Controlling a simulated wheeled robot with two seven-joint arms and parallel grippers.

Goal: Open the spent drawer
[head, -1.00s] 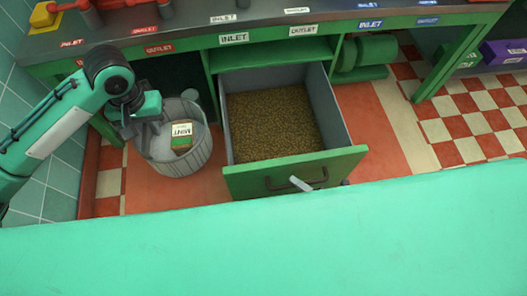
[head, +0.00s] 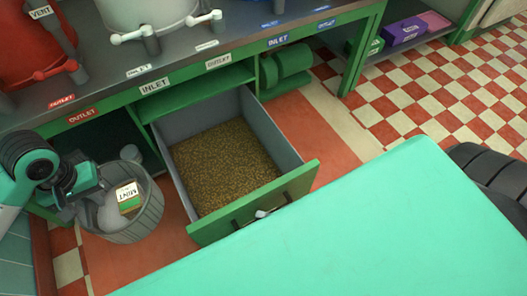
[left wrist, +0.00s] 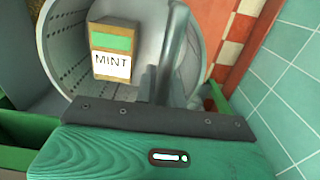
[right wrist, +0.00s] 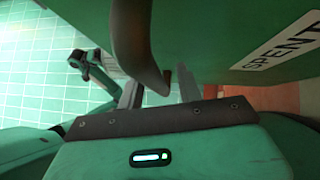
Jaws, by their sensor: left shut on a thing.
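The drawer (head: 290,203) stands pulled out from under the counter and is filled with brown grains (head: 225,165). Its green front carries a dark bar handle; in the right wrist view a label on the drawer front (right wrist: 230,30) reads SPENT. My right gripper (right wrist: 158,92) is at the handle (right wrist: 150,75), its fingers apart on either side of it. In the head view only a pale fingertip shows. My left gripper (head: 75,190) is shut on the rim or handle of the grey bin (head: 140,225); the left wrist view shows its fingers (left wrist: 165,70) there.
A MINT box (head: 130,200) sits in the bin, left of the drawer. Red (head: 25,50) and white (head: 140,12) kettles stand on the counter. A green cylinder (head: 285,68) is right of the drawer. Checkered floor lies open at the right.

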